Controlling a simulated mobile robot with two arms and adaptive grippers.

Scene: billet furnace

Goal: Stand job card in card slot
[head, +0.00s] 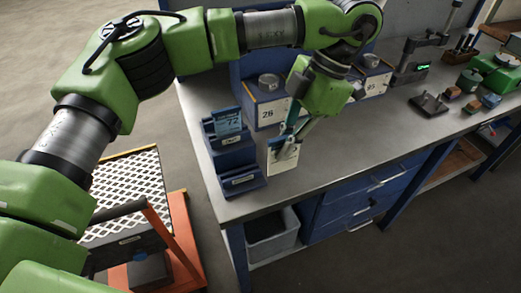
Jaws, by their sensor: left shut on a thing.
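My left gripper (289,136) points down over the bench and is shut on the job card (282,158), a pale card with a dark upper edge. The card hangs roughly upright from the fingertips, and its lower edge is near the bench top; I cannot tell whether it touches. The blue stepped card holder (243,182) stands just to the left of the card, at the bench's left end. A blue card marked 72 (228,121) stands in its back step. The front step with a white label shows no card. My right gripper is not in view.
Blue boxes numbered 28 (267,114) and 25 (375,88) with metal pieces on top stand behind the gripper. A gauge stand (407,74) and small blocks lie farther right. The bench top (345,150) right of the card is clear. An orange cart (182,240) stands at lower left.

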